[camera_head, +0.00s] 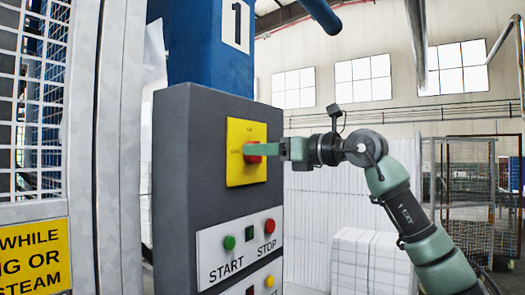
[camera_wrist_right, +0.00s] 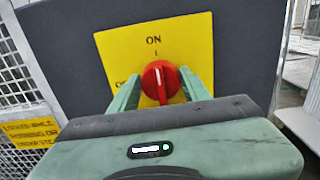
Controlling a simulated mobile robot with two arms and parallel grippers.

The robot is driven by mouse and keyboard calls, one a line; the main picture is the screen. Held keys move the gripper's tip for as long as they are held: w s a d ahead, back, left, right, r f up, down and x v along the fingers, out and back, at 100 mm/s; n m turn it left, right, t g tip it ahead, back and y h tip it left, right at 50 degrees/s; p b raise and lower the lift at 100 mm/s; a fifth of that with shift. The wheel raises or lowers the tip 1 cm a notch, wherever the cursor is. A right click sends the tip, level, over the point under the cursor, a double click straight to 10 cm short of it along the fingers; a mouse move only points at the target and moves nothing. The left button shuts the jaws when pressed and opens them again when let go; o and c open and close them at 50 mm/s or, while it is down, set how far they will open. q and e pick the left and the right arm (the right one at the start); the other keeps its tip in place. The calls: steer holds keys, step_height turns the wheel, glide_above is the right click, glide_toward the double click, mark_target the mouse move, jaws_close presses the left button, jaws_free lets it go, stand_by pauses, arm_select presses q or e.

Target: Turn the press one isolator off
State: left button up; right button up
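The press one isolator is a red rotary knob (camera_wrist_right: 160,84) on a yellow plate (camera_wrist_right: 118,47) on the dark grey control cabinet (camera_head: 174,190). In the wrist view its ridge stands nearly upright, below the ON mark. A second label at the left is partly hidden behind a finger. My right gripper (camera_wrist_right: 161,88) reaches the plate with one finger on each side of the knob; the fingers are apart, and firm contact is not clear. In the head view the right gripper (camera_head: 270,150) covers part of the red knob (camera_head: 253,158). My left gripper is not in view.
Below the isolator are a green START button (camera_head: 229,243) and a red STOP button (camera_head: 269,226), with more buttons lower down. A mesh guard (camera_head: 32,100) with a yellow warning sign (camera_head: 34,255) stands at the left. White blocks (camera_head: 365,260) and wire cages stand behind my right arm.

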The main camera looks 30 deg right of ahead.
steer(key=shift+n, duration=0.3)
steer(key=n+p, duration=0.2)
steer(key=n, duration=0.3)
steer(key=n+p, duration=0.1)
steer(key=n, duration=0.5)
steer(key=n+p, duration=0.2)
steer(key=n, duration=0.4)
steer(key=shift+s+a+f+p, duration=0.1)
steer(key=shift+a+f+p, duration=0.15)
steer(key=shift+p, duration=0.1)
steer(key=shift+n, duration=0.3)
steer(key=o, duration=1.4)
steer(key=shift+c, duration=0.2)
